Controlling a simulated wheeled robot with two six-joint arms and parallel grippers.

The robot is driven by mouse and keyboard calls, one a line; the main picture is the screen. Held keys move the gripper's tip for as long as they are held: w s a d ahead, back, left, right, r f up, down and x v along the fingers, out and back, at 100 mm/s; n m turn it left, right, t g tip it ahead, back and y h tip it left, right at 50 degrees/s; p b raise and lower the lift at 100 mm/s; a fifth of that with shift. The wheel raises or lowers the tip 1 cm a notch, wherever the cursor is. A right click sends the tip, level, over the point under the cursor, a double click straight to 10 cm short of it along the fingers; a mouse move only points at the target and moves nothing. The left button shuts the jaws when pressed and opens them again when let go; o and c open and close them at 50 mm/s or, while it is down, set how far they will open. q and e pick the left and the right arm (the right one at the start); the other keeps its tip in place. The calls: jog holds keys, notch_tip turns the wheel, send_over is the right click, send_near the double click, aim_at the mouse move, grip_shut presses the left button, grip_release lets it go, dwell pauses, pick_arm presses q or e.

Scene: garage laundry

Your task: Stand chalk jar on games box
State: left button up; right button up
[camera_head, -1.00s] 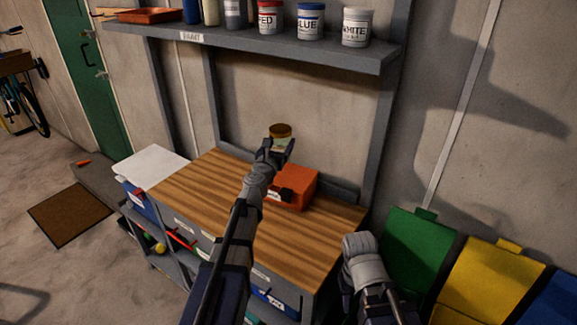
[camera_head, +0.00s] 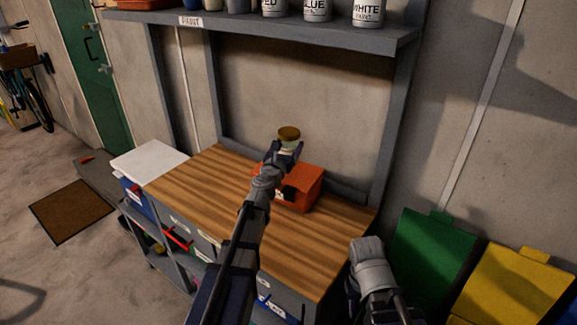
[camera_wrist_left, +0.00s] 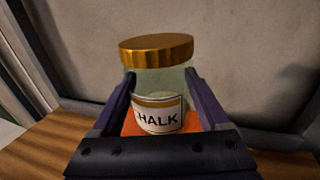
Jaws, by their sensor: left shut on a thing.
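The chalk jar (camera_head: 289,135) is a glass jar with a gold-brown lid and a white CHALK label. It is upright between the fingers of my left gripper (camera_head: 283,152), which is shut on it. The left wrist view also shows the jar (camera_wrist_left: 157,80) close up, with a finger of the gripper (camera_wrist_left: 160,108) on each side. The orange games box (camera_head: 304,185) sits on the wooden worktop, below and behind my left gripper, partly hidden by it. A gap between jar and box cannot be judged. My right gripper (camera_head: 367,250) is low at the right; its fingertips are not clear.
The wooden worktop (camera_head: 200,190) is clear left of the box. A shelf (camera_head: 270,36) with paint pots runs above it along the wall. Green (camera_head: 430,250) and yellow (camera_head: 515,290) bins stand at the right. A white-topped box (camera_head: 148,160) is at the left.

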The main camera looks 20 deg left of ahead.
pick_arm(q)
jog(key=shift+f+b, duration=1.9)
jog(key=shift+f, duration=0.2)
jog(key=shift+r, duration=0.1)
jog(key=o, duration=1.1)
jog(key=shift+f, duration=0.2)
jog(key=o, duration=0.3)
jog(key=shift+r, duration=0.1)
jog(key=shift+o, duration=0.2)
